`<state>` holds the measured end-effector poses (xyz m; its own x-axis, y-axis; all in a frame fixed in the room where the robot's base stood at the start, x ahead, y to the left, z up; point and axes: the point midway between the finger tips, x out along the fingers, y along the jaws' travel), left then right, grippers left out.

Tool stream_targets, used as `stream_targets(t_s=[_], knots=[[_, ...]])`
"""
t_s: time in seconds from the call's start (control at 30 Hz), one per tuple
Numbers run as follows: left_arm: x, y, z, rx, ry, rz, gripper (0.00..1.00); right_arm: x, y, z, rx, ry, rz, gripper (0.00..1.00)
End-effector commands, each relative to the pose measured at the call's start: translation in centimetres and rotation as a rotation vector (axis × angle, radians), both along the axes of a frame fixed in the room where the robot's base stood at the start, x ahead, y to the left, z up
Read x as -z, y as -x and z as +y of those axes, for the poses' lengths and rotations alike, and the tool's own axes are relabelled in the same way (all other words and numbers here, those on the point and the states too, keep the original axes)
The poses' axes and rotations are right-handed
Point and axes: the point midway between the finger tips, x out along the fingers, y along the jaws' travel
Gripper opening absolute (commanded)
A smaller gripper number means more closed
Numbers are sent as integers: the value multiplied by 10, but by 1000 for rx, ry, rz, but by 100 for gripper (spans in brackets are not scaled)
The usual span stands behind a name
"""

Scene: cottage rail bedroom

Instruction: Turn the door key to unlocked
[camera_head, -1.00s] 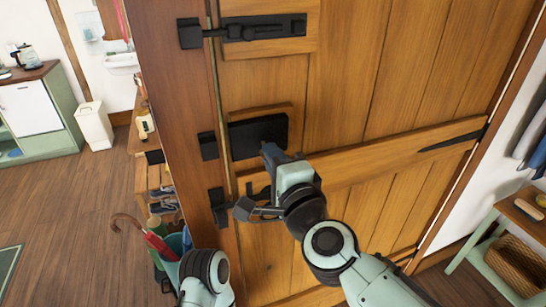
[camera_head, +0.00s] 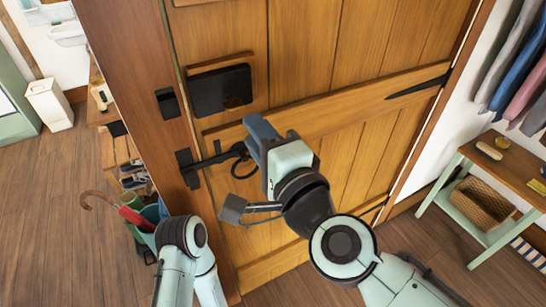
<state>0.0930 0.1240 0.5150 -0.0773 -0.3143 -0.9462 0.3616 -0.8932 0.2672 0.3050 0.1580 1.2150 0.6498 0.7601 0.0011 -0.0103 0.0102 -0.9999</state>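The wooden plank door (camera_head: 330,55) fills the middle of the view and looks shut. A black lock box (camera_head: 212,88) is mounted near its left edge. A small brownish round spot shows at its lower right, too small to make out. I cannot make out a key. My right gripper (camera_head: 254,132) is in front of the door, just below and right of the lock box. Its fingers point at the door and overlap from this angle, so I cannot tell whether they are open or touching anything. My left arm (camera_head: 183,245) rises at the bottom; its gripper is out of view.
A black latch bar with a ring handle (camera_head: 238,172) sits below the lock box, close to my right gripper. An umbrella stand (camera_head: 148,218) and a shoe bench stand left of the door. A side table (camera_head: 515,172) with a basket and hanging clothes are at the right.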

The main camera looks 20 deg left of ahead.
Motion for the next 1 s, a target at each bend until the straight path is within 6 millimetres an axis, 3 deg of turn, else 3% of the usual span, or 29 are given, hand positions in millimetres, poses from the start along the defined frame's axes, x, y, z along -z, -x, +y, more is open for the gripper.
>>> stream_targets(t_s=[0.1,0.3,0.9,1.0], knots=[[3,-1,0,0,0,-4,43,0,15,-19,1,0,-1,31],[5,-2,0,-1,-1,-7,43,0,31,-36,0,-1,1,31],[5,-2,0,-2,-1,-8,43,1,34,-40,0,2,1,31],[3,-2,0,-2,0,-8,43,13,25,-40,11,28,12,31]])
